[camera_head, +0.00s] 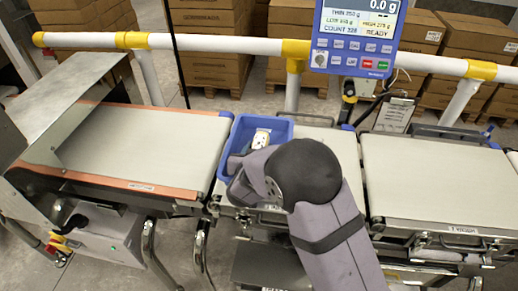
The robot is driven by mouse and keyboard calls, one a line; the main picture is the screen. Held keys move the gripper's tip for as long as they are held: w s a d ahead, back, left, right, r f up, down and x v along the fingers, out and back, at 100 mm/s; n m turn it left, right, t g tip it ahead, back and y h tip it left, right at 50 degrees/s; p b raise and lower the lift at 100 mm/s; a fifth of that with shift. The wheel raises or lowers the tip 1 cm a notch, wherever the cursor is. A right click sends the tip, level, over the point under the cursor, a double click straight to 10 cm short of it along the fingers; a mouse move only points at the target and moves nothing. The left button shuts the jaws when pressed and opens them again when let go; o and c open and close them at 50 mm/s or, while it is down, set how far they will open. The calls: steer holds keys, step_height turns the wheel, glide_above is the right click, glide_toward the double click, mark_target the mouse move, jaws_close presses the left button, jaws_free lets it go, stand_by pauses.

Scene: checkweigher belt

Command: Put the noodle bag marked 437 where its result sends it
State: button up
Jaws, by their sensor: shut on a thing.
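A blue tray (281,126) stands at the left end of the middle belt. Inside it shows a small bag (261,138) with a pale and yellowish print, too small for me to read any number. My gripper (236,166) is at the near left side of the tray, over its front part. It appears shut on the bag, but my own arm hides most of the fingers and the place where they grip. The blue weighing display (355,38) reads 0.0 g and READY.
A left belt (140,140) with orange edges ends beside the tray, under a metal hood (75,115) at its far left. A right belt (435,175) is bare. A white and yellow rail (215,44) runs behind. Stacked cartons (210,45) stand beyond.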

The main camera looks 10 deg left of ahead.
steer(key=shift+f, duration=0.15)
steer(key=o, duration=1.4)
steer(key=shift+r, duration=0.25)
steer(key=v, duration=1.2)
steer(key=shift+b, duration=0.3)
